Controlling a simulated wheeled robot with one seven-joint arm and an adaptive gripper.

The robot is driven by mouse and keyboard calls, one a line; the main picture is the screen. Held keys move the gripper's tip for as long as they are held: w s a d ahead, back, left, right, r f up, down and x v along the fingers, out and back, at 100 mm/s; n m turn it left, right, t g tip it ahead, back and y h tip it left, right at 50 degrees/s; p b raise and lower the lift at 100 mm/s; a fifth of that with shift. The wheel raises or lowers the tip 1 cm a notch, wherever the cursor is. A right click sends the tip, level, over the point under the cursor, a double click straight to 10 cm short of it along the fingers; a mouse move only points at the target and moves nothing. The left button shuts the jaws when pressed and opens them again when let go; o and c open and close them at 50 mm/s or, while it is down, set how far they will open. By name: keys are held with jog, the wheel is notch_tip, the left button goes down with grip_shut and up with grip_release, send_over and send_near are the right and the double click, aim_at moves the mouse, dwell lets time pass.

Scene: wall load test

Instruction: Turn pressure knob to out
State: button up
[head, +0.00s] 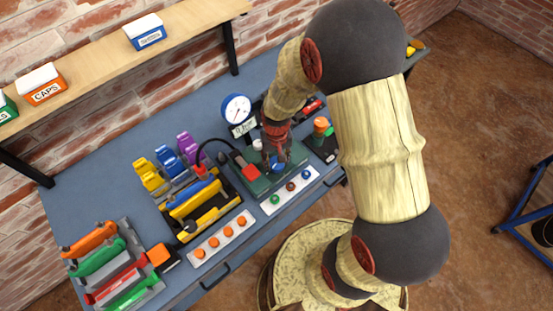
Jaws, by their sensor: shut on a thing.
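A green test unit (258,186) stands on the blue workbench near the middle of the head view. A blue knob (277,167) sits on its top. My gripper (277,163) points down over the unit, with its fingers around the blue knob and shut on it. The fingers and wrist cover part of the knob, and its pointer and any markings are too small to read. A round blue-rimmed pressure gauge (236,107) stands behind the unit, above a small digital display (243,128).
A red block (251,172) and an orange-topped post (321,125) flank my gripper. A yellow fixture (203,208), coloured clamps (170,163) and a rack of coloured handles (108,265) fill the left. A wooden shelf (90,45) runs along the brick wall.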

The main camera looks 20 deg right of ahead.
jog(key=n+p, duration=0.1)
jog(key=n, duration=0.6)
jog(key=n+p, duration=0.1)
jog(key=n, duration=0.6)
dwell(0.7)
jog(key=o, duration=1.1)
jog(key=shift+o, duration=0.4)
jog(key=shift+r, duration=0.1)
notch_tip(320, 180, up, 12)
